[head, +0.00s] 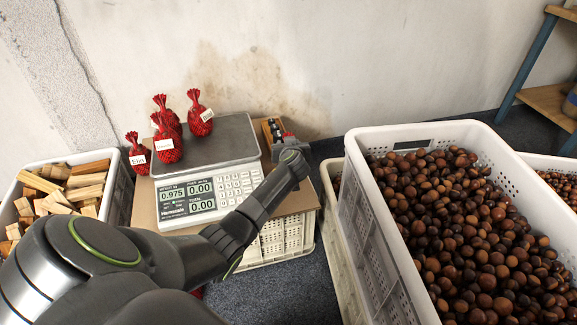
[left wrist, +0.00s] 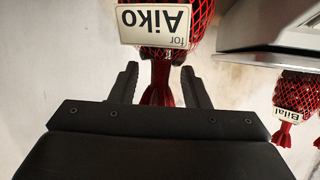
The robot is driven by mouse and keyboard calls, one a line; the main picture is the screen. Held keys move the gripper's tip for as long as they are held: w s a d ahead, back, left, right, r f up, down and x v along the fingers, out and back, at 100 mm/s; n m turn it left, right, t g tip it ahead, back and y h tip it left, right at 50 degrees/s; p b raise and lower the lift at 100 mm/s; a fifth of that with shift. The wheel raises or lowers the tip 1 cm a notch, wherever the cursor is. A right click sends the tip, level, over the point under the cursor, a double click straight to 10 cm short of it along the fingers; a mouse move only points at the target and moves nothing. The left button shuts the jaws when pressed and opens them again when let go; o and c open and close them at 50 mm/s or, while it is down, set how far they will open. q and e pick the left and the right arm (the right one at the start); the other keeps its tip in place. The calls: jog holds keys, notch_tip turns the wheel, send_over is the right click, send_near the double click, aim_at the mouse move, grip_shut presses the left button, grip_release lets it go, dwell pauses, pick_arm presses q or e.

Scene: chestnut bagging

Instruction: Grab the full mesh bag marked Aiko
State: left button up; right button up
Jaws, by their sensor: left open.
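The red mesh bag marked "for Aiko" (left wrist: 168,62) fills the top middle of the left wrist view, with its label upside down and its gathered neck between my fingers. My left gripper (left wrist: 160,88) is open, one finger on each side of the neck; I cannot tell whether either touches it. In the head view my left gripper (head: 283,137) is at the scale's right side, with a bit of red (head: 288,134) showing by its fingers; the rest of that bag is hidden. My right gripper is not in view.
Several other red mesh bags (head: 200,118) stand on and beside the scale (head: 200,195), left of my gripper. One marked Bilal (left wrist: 292,95) shows in the left wrist view. A wood crate (head: 120,190) is left; a chestnut crate (head: 385,235) is right.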

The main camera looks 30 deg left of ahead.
pick_arm(q)
jog(key=shift+b+x, duration=0.3)
jog(key=shift+x, duration=0.8)
jog(key=shift+c, duration=0.2)
grip_shut()
